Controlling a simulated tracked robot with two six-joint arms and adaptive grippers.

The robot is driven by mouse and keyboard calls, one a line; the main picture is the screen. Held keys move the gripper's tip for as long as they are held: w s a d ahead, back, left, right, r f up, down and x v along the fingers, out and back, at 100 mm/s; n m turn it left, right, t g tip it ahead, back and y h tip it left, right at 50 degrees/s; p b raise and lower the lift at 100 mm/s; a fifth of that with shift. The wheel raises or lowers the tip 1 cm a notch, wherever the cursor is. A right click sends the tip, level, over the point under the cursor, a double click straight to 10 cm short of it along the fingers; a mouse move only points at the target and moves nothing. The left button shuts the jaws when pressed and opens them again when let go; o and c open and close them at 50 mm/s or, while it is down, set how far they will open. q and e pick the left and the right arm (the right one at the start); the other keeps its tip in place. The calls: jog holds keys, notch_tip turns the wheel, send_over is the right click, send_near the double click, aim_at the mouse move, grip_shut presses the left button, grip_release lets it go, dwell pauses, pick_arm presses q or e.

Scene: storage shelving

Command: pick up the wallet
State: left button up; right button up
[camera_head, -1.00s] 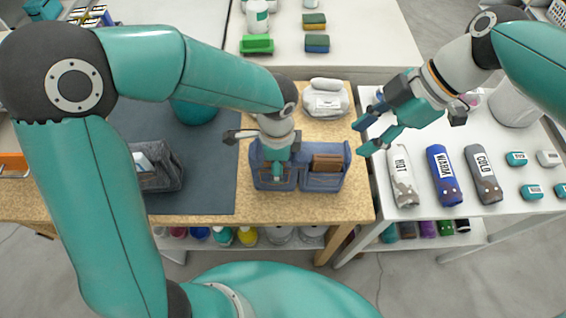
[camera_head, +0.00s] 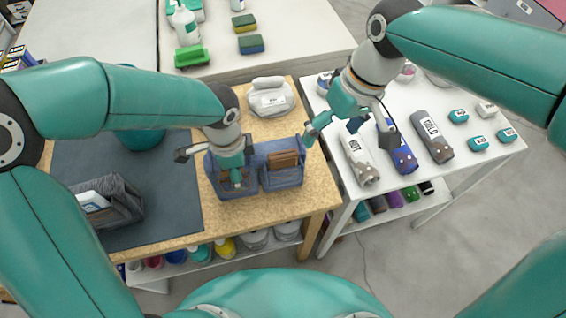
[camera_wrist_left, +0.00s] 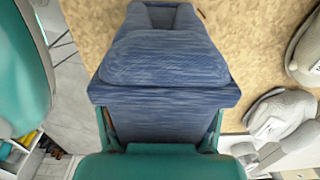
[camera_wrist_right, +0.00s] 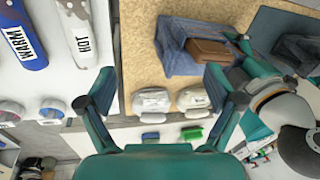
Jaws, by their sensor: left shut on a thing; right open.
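The brown wallet (camera_head: 283,160) stands in the right-hand compartment of a blue fabric caddy (camera_head: 262,187) on the cork-topped table. It also shows in the right wrist view (camera_wrist_right: 208,50). My left gripper (camera_head: 235,178) is shut on the caddy at its left compartment. Blue fabric fills the space between its fingers in the left wrist view (camera_wrist_left: 160,125). My right gripper (camera_head: 352,130) is open and empty, to the right of the caddy near the white table's left edge. One of its fingers is close to the caddy's right end; contact cannot be told.
HOT (camera_head: 358,158), WARM (camera_head: 400,150) and COLD (camera_head: 432,138) rolls lie on the white table at right. A grey pouch (camera_head: 270,98) lies behind the caddy. A grey holder (camera_head: 108,208) sits on the dark mat (camera_head: 170,215). Cork is clear in front of the caddy.

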pick_arm(q)
jog(key=shift+s+f, duration=0.25)
pick_arm(e)
jog(key=m+t, duration=0.1)
jog(key=m, duration=0.2)
jog(key=t+h, duration=0.1)
jog(key=t, duration=0.2)
send_near(283, 155)
pick_arm(q)
jog(key=shift+a, duration=0.1)
pick_arm(e)
jog(key=x, duration=0.5)
jog(key=shift+s+a+f, duration=0.2)
jog(key=shift+s+f, duration=0.05)
jog(key=shift+f, duration=0.2)
jog(key=shift+w+d+x, duration=0.1)
jog(key=shift+w+x, duration=0.1)
jog(key=shift+x, duration=1.1)
jog(key=shift+w+d+x, duration=0.1)
jog(key=shift+w+x, duration=0.1)
jog(key=shift+x, duration=1.05)
jog(key=shift+r, duration=0.1)
jog(key=shift+c, duration=0.4)
